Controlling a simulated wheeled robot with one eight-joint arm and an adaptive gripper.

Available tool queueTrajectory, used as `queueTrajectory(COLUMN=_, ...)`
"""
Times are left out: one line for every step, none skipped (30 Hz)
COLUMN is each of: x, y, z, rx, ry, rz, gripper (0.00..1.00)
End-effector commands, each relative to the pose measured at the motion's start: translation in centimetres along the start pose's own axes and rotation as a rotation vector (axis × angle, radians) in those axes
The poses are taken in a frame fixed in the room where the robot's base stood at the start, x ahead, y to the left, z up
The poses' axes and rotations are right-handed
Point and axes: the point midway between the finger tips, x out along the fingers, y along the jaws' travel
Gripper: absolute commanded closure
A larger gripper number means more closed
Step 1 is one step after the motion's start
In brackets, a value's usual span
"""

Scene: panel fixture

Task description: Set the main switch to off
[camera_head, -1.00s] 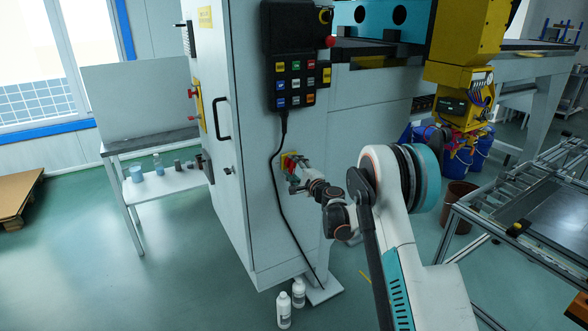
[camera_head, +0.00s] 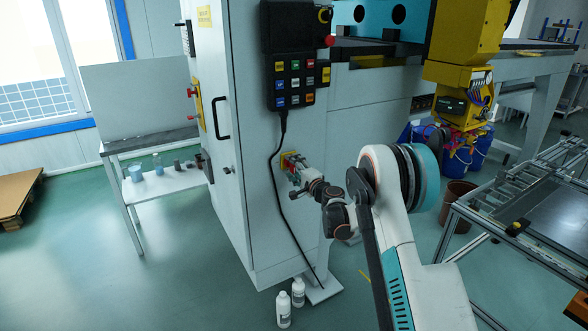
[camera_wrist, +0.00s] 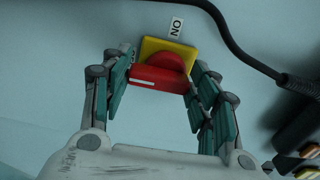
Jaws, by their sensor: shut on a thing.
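The main switch is a red rotary handle (camera_wrist: 160,78) on a yellow plate (camera_wrist: 176,47), mounted on the pale cabinet side. A white mark lies along the handle, which runs roughly crosswise in the wrist view. In the head view the yellow plate (camera_head: 285,159) shows low on the cabinet, partly covered. My gripper (camera_wrist: 163,72) is shut on the handle, with one finger at each end. It also shows in the head view (camera_head: 293,175).
A black cable (camera_head: 273,180) hangs from the keypad (camera_head: 295,84) close beside the switch; it also crosses the wrist view's upper right (camera_wrist: 235,45). White bottles (camera_head: 284,309) stand on the floor below. A conveyor frame (camera_head: 450,225) is at the right.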

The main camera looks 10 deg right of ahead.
Motion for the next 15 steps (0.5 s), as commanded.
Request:
queueTrajectory(x=-0.03, y=0.09, z=0.01, rx=-0.003, ry=0.0, rz=0.001, gripper=0.69)
queueTrajectory(x=-0.03, y=0.09, z=0.01, rx=-0.003, ry=0.0, rz=0.001, gripper=0.69)
queueTrajectory(x=-0.03, y=0.09, z=0.01, rx=-0.003, ry=0.0, rz=0.001, gripper=0.36)
queueTrajectory(x=-0.03, y=0.09, z=0.01, rx=-0.003, ry=0.0, rz=0.001, gripper=0.29)
queueTrajectory(x=-0.03, y=0.08, z=0.0, rx=-0.003, ry=0.0, rz=0.001, gripper=0.25)
queueTrajectory(x=-0.03, y=0.07, z=0.0, rx=-0.002, ry=0.0, rz=0.001, gripper=0.25)
queueTrajectory(x=-0.02, y=0.07, z=-0.01, rx=-0.002, ry=0.0, rz=0.001, gripper=0.25)
queueTrajectory(x=-0.02, y=0.06, z=-0.01, rx=-0.002, ry=0.0, rz=0.001, gripper=0.25)
queueTrajectory(x=-0.02, y=0.05, z=-0.01, rx=-0.001, ry=0.0, rz=0.001, gripper=0.25)
queueTrajectory(x=-0.02, y=0.05, z=-0.01, rx=-0.001, ry=0.0, rz=0.0, gripper=0.25)
queueTrajectory(x=-0.02, y=0.04, z=-0.01, rx=-0.001, ry=0.0, rz=0.0, gripper=0.25)
queueTrajectory(x=-0.02, y=0.04, z=-0.01, rx=-0.001, ry=0.0, rz=0.0, gripper=0.25)
queueTrajectory(x=-0.01, y=0.03, z=-0.01, rx=-0.001, ry=0.0, rz=0.0, gripper=0.25)
queueTrajectory(x=-0.02, y=0.03, z=-0.01, rx=-0.001, ry=0.0, rz=0.0, gripper=0.25)
queueTrajectory(x=-0.06, y=0.02, z=-0.02, rx=-0.001, ry=0.0, rz=0.0, gripper=0.25)
